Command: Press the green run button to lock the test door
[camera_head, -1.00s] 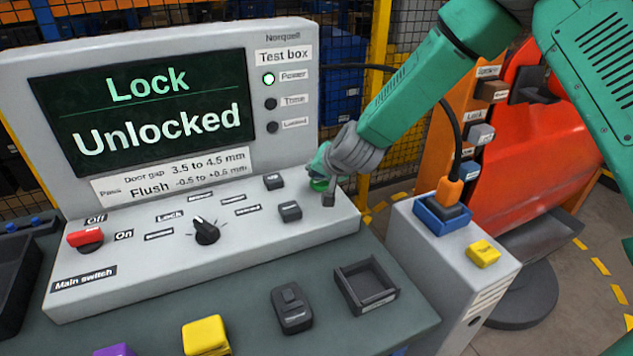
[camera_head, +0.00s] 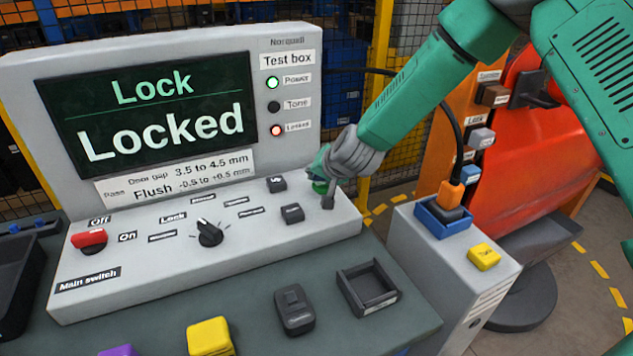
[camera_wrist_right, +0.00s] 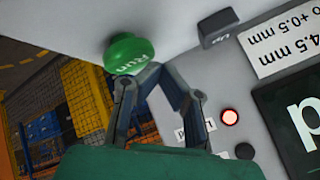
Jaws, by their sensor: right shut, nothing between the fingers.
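The test box stands on the bench, and its screen (camera_head: 150,110) reads "Lock" and "Locked". The red lamp (camera_head: 276,131) by the "Locked" label is lit; it also glows in the wrist view (camera_wrist_right: 230,117). The green run button (camera_head: 320,187) sits at the right end of the sloped panel, partly hidden by my right gripper (camera_head: 325,193). In the wrist view the button (camera_wrist_right: 128,54), marked "Run", lies at the tips of my shut, empty right gripper (camera_wrist_right: 155,68). I cannot tell whether they touch. My left gripper is out of view.
The panel also carries a red main switch (camera_head: 89,240), a black rotary knob (camera_head: 209,233) and small dark buttons (camera_head: 292,213). An empty dark tray (camera_head: 367,289) lies on the bench. A grey cabinet with an orange plug (camera_head: 450,195) stands right, before the orange door (camera_head: 525,150).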

